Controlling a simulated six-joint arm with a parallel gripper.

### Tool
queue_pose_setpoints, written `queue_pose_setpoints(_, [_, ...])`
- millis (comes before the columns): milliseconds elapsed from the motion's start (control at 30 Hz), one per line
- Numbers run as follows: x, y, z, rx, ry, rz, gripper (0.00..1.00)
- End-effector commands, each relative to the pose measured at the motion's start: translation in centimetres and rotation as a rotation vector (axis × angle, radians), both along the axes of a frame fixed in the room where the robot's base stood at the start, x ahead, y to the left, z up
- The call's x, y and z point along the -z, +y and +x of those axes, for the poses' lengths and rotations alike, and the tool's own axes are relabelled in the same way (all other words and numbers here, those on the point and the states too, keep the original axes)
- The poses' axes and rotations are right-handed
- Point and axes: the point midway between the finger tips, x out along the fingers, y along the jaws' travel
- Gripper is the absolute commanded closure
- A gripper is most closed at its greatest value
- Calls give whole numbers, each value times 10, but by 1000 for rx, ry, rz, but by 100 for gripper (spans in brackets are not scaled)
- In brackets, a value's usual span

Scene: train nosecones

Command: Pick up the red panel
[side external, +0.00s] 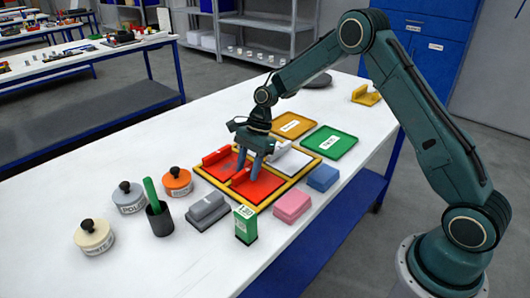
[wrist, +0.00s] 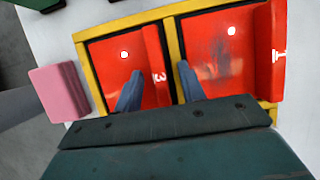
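Two red panels lie side by side in a yellow-rimmed tray (side external: 262,208). The near red panel (side external: 258,190), with a raised red bar marked 3 (wrist: 154,62), also shows in the wrist view (wrist: 112,65). The far red panel (side external: 218,167) has a raised bar marked 1; it fills the right compartment in the wrist view (wrist: 220,55). My gripper (side external: 248,175) points down over the tray. In the wrist view my gripper (wrist: 160,68) is open, its fingers apart on either side of the bar marked 3. Whether the fingers touch the panel cannot be told.
A white panel (side external: 289,161) lies behind in the tray. Yellow (side external: 293,125) and green (side external: 329,142) trays stand beyond. Pink (side external: 292,207), blue (side external: 323,177) and grey (side external: 208,211) blocks, a green box (side external: 245,225), a dark cup (side external: 160,219) and lidded pots (side external: 177,182) surround it.

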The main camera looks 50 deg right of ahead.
Motion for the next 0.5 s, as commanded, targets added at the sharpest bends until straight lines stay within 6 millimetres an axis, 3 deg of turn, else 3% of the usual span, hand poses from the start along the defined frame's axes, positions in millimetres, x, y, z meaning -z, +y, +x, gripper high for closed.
queue_pose_setpoints(333, [0,0,0,0,0,0,60])
queue_pose_setpoints(500, [0,0,0,1,0,0,93])
